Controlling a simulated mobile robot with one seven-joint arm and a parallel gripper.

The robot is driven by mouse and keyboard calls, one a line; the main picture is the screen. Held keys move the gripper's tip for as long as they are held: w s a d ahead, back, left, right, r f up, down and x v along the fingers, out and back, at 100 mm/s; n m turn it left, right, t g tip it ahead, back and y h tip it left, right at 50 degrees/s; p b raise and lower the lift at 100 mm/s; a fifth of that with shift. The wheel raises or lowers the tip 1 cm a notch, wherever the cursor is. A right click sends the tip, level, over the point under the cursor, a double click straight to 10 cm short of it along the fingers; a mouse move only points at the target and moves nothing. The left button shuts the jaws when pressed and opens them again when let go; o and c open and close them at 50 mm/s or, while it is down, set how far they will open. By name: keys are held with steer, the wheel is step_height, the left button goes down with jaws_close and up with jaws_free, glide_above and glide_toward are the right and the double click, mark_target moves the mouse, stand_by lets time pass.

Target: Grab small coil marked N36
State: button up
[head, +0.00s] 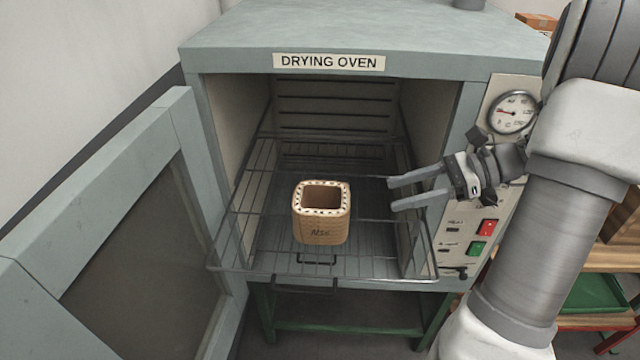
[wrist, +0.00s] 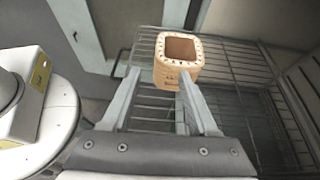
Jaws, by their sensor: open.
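The drying oven (head: 330,40) is open, its door (head: 130,220) swung out to the left. A panel with a gauge (head: 513,112) and red and green buttons lies right of the opening. The rack is clear around the coil. A green tray (head: 597,295) sits at far right.

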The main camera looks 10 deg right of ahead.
steer(key=p, duration=0.1)
glide_toward(321, 212)
steer(key=x, duration=0.5)
steer(key=shift+w+f, duration=0.1)
steer(key=shift+p+x, duration=0.4)
steer(key=shift+x, duration=2.2)
jaws_close()
